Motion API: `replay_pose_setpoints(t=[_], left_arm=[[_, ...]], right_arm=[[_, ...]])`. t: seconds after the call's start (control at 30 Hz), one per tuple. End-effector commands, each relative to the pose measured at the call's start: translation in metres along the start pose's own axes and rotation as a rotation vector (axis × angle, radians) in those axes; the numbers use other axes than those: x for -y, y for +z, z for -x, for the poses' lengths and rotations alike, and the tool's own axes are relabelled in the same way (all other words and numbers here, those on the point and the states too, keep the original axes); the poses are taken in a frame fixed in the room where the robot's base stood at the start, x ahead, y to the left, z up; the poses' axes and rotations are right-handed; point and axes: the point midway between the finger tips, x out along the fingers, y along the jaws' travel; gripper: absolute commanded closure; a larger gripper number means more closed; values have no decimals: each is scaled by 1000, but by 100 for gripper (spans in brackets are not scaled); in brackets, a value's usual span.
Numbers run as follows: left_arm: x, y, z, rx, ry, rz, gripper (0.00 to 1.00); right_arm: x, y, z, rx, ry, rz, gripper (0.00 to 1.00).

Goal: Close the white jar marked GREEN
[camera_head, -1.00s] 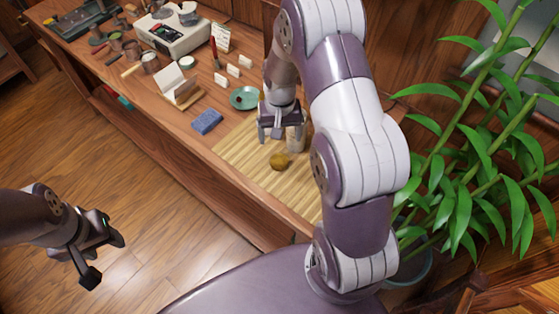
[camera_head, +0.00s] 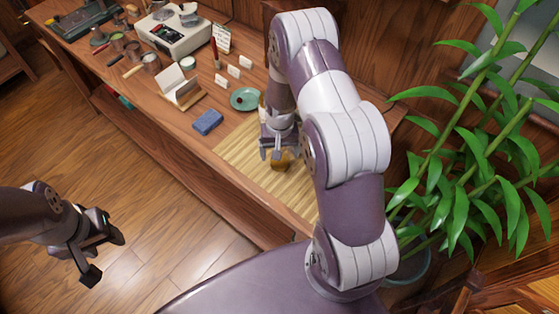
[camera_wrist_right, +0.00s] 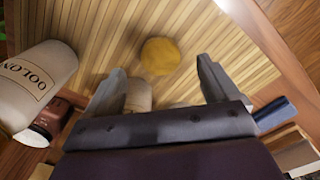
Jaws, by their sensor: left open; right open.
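A round golden-brown piece (camera_head: 281,165), perhaps a lid, lies on the slatted mat (camera_head: 240,152); it also shows in the right wrist view (camera_wrist_right: 160,56). My right gripper (camera_head: 276,153) is open just above and beside it, partly covering it in the head view. In the right wrist view a pale jar-like thing (camera_wrist_right: 139,93) shows between the fingers, mostly hidden, with no readable mark. I cannot read GREEN anywhere. My left gripper (camera_head: 103,258) is open and empty over the floor.
A leafy plant (camera_head: 480,150) stands at the right.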

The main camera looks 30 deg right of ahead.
Motion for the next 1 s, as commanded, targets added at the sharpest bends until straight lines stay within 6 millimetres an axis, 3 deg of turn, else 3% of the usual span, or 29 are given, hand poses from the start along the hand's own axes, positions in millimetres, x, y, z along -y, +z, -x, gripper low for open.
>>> replay_pose_setpoints(t=[0.13, 0.3, 0.67, 0.7, 0.87, 1.0], left_arm=[[0, -2, 15, 0, 0, 0, 51], [0, -2, 19, 0, 0, 0, 51], [0, -2, 18, 0, 0, 0, 51], [0, -2, 18, 0, 0, 0, 51], [0, -2, 18, 0, 0, 0, 51], [0, -2, 18, 0, 0, 0, 51]], right_arm=[[0, -4, -20, 5, 1, 0, 12], [0, -5, -43, 2, 0, 0, 12], [0, -5, -48, 1, 0, 0, 12], [0, -5, -48, 1, 0, 0, 15], [0, -5, -48, 1, 0, 0, 67], [0, -5, -48, 1, 0, 0, 75]])
